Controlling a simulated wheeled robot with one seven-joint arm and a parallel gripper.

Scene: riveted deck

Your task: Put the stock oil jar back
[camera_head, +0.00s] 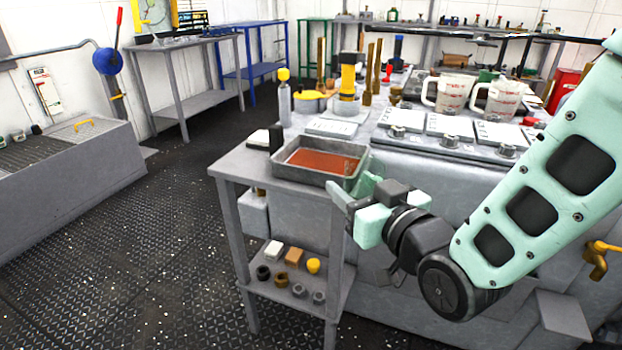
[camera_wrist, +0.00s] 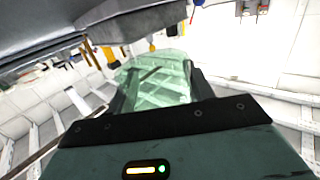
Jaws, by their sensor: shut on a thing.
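My gripper (camera_head: 353,194) is beside the right front corner of a grey metal tray (camera_head: 284,171), at the side table's right edge. In the wrist view, my gripper (camera_wrist: 163,88) is shut on a pale green, see-through thing, which looks like the stock oil jar (camera_wrist: 160,72). Its far end reaches past the fingers. In the head view, the held jar is hard to tell from my pale green fingers, so its tilt and contents are unclear. The tray holds a flat layer of red-brown liquid or coating.
The main bench to the right carries two measuring jugs (camera_head: 449,93), white plates (camera_head: 400,116) and a yellow-and-black cylinder (camera_head: 348,76). The side table's lower shelf (camera_head: 290,296) holds small parts. Floor at left is open.

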